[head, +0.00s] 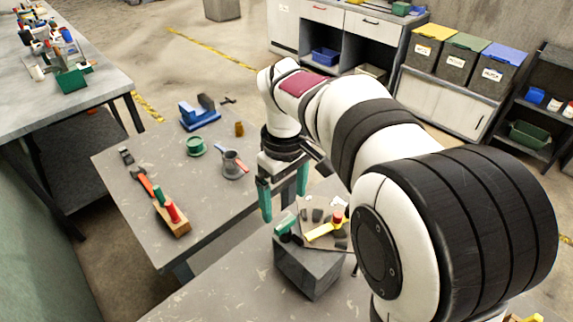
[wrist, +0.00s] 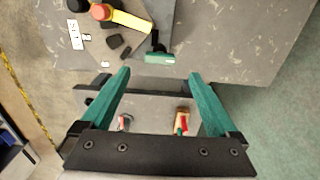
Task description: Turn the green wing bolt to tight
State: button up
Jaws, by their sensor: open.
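The green wing bolt (head: 285,224) stands on the top of a grey block (head: 308,272), at its left side in the head view. In the wrist view its green wing (wrist: 160,58) lies crosswise, with a black part beside it. My gripper (head: 284,206) has two green fingers, spread apart and empty. In the wrist view the gripper (wrist: 160,73) is open, and the wing appears just beyond the fingertips, between their lines. The fingers look apart from the bolt; the exact height gap is hard to tell.
The other bench holds a green cup (head: 196,146), a metal jug (head: 232,165) and a wooden block with handles (head: 173,219). The front bench is clear left of the block.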

aim_at(285, 222)
notch_tip(285, 222, down, 7)
jog(key=shift+r, duration=0.1)
jog(key=c, duration=1.4)
jog(key=shift+r+m, duration=0.1)
jog(key=shift+m, duration=0.2)
jog(key=m, duration=0.3)
jog(key=shift+m, duration=0.3)
jog(key=m, duration=0.4)
jog(key=shift+m, duration=0.3)
jog(key=m, duration=0.4)
jog(key=shift+m, duration=2.5)
jog(key=shift+o, duration=0.2)
